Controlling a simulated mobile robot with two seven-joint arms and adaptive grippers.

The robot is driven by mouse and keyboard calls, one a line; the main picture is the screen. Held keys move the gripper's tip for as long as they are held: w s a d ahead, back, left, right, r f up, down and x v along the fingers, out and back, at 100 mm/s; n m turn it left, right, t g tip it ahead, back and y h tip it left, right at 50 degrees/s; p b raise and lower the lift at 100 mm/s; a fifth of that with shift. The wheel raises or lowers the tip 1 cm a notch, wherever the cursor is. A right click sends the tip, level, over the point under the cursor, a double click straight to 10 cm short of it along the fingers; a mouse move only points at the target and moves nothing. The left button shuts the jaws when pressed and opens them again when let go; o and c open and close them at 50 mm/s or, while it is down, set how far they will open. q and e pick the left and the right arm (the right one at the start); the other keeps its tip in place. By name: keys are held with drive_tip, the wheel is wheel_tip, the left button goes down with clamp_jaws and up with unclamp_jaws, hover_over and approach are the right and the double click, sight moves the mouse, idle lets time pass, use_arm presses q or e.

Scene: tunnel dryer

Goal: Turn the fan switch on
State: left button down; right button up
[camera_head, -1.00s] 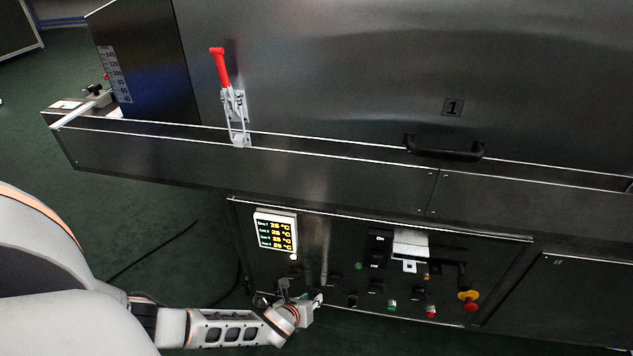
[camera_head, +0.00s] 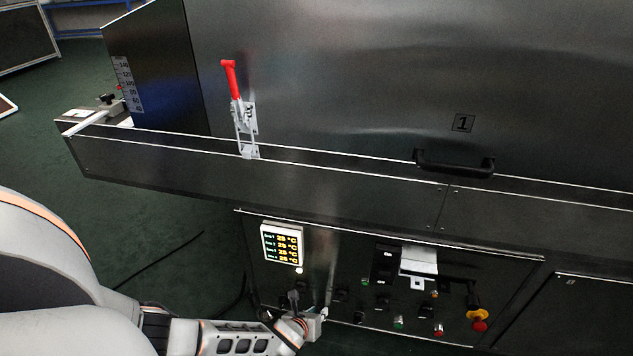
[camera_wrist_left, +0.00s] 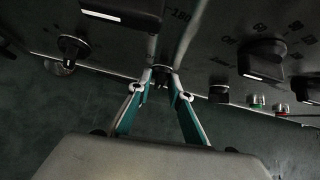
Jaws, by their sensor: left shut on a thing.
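The dark control panel (camera_head: 350,270) is on the machine's lower front and carries several knobs, switches and buttons. My left gripper (camera_head: 325,313) is at the panel's lower left part, below the temperature display. In the left wrist view its two teal fingers (camera_wrist_left: 160,86) close together on a small dark switch (camera_wrist_left: 160,73) at the panel's lower edge. The fingers hide much of this switch, so its position and label cannot be read. I cannot tell from labels which control is the fan switch. My right gripper is not in view.
The temperature display (camera_head: 281,244) is lit. A red and yellow stop button (camera_head: 478,318) is at the panel's right. Black rotary knobs (camera_wrist_left: 75,47) flank the gripper in the wrist view. A ledge (camera_head: 270,180) juts out above the panel. Dark green floor lies left.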

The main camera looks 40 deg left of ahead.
use_arm(q)
drive_tip(key=shift+w+d+r+m+g+y+p, duration=0.3)
drive_tip(key=shift+w+r+m+y+p, duration=0.15)
drive_tip(key=shift+p, duration=0.25)
drive_tip(key=m+g+y+b, duration=0.1)
drive_tip(key=y, duration=0.1)
drive_tip(key=f+m+g+y+b, duration=0.1)
drive_tip(key=y, duration=0.1)
drive_tip(key=m+g+y+b, duration=0.1)
drive_tip(key=y+b, duration=0.1)
drive_tip(key=shift+s+d+f+m+y, duration=0.1)
drive_tip(key=shift+d+f+m+y, duration=0.1)
drive_tip(key=shift+d+m+y, duration=0.15)
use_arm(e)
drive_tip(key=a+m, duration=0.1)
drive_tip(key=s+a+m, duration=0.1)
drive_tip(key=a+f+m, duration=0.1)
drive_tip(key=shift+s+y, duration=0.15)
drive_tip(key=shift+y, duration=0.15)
